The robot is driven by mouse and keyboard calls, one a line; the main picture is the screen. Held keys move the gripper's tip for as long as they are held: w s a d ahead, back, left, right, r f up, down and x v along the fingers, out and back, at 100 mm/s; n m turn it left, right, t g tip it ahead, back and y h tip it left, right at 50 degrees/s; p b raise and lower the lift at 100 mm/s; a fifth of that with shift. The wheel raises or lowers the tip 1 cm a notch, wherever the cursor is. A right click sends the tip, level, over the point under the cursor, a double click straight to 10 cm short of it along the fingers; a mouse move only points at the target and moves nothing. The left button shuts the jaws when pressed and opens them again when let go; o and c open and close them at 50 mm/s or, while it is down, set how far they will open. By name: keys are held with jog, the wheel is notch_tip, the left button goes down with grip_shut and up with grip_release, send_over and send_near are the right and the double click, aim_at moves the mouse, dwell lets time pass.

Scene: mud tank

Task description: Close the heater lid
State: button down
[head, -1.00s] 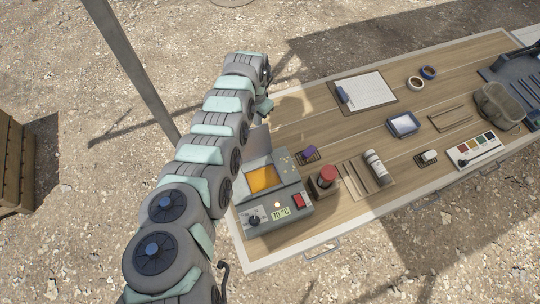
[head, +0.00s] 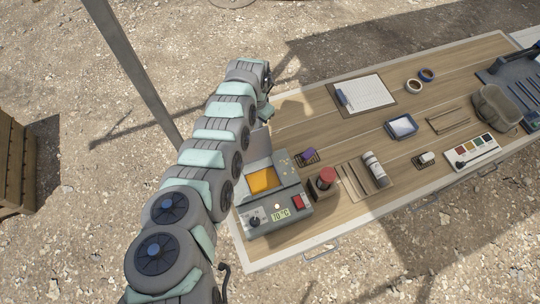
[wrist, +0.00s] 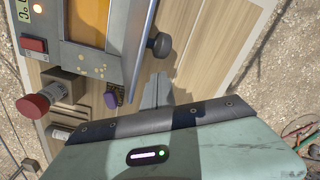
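The heater (head: 288,192) is a grey box at the near-left end of the bench, with an orange bath and a display reading about 70 °C. Its lid (head: 260,142) stands open, raised at the far-left side and partly hidden by my arm. In the wrist view the lid (wrist: 141,42) shows nearly edge-on, with a dark knob (wrist: 159,45) on its outer face. My gripper (wrist: 157,84) is beyond the lid on its outer side, near the knob but apart from it. Its narrow fingers look shut with nothing between them. In the head view the gripper is mostly hidden.
A red-capped button post (head: 324,181) and a small purple item (head: 308,155) in a rack sit right of the heater. A white bottle (head: 376,168) lies farther right. The bench's left edge is close to the heater; gravel lies beyond.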

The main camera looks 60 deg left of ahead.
aim_at(262, 134)
jog(key=shift+s+d+r+p, duration=0.15)
jog(key=shift+d+p, duration=0.8)
jog(key=shift+p, duration=0.95)
jog(key=shift+s+d+p, duration=0.15)
jog(key=shift+d+p, duration=1.05)
jog(key=shift+p, duration=0.25)
jog(key=shift+d+f, duration=0.3)
jog(key=shift+d, duration=0.1)
jog(key=shift+s+d+r, duration=0.1)
jog(key=shift+s+d, duration=0.05)
jog(key=shift+d, duration=0.9)
notch_tip(262, 134, up, 8)
jog(key=shift+d, duration=0.4)
